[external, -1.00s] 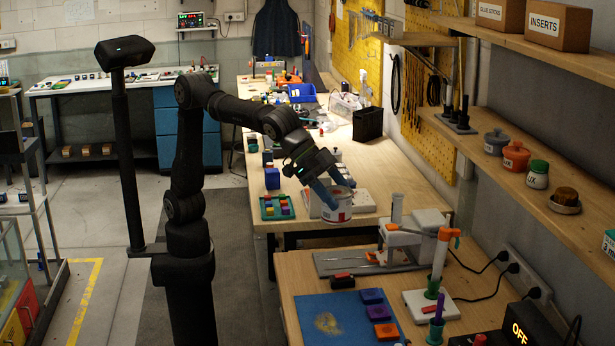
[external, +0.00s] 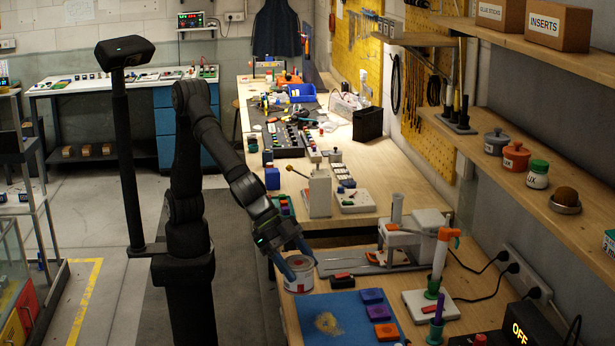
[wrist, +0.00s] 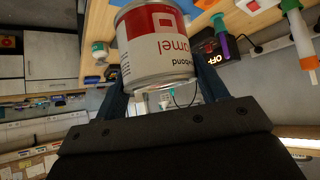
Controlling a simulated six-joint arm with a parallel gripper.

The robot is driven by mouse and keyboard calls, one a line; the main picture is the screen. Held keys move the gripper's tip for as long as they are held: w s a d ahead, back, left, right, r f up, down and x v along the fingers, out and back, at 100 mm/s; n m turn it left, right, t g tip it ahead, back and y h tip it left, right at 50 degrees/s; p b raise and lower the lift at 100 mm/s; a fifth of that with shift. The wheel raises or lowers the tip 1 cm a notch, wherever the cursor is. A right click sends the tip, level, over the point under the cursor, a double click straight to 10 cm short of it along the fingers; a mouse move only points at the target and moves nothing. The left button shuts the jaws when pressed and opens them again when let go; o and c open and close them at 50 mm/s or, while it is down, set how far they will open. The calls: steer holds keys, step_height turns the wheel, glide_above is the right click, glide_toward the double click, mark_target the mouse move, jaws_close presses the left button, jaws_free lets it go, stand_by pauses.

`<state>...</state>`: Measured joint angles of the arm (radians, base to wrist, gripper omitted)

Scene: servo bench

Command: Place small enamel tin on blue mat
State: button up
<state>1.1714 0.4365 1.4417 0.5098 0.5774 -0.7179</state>
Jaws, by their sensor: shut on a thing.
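The small enamel tin (external: 298,273), white with a red band, is held between the two blue fingers of my gripper (external: 297,262). In the wrist view the tin (wrist: 157,55) fills the top middle, its label upside down, with a finger on each side. My gripper is shut on it. The tin is near the left edge of the front bench, beyond the blue mat's far left corner; I cannot tell its exact height. The blue mat (external: 345,328) lies flat on that bench and has a yellowish stain.
Blue, purple and orange blocks (external: 378,313) sit along the mat's right side. A red and black block (external: 342,281) lies just beyond the mat. A white stand with an orange-topped post (external: 438,262) is to the right. The mat's stained middle is clear.

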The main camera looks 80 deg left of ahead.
mark_target(312, 290)
steer(key=f, duration=0.2)
steer(key=w+f, duration=0.1)
steer(key=f, duration=0.1)
steer(key=shift+a+f, duration=0.1)
steer(key=shift+w+a+f, duration=0.2)
steer(key=shift+w+f, duration=1.5)
steer(key=shift+w, duration=0.05)
steer(key=shift+w+a+f, duration=0.2)
steer(key=shift+w+f, duration=1.55)
steer(key=shift+w, duration=0.05)
steer(key=shift+w+a+f, duration=0.2)
steer(key=shift+w+f, duration=1.5)
steer(key=shift+w, duration=0.05)
steer(key=shift+f, duration=0.15)
steer(key=o, duration=1.2)
steer(key=v, duration=1.2)
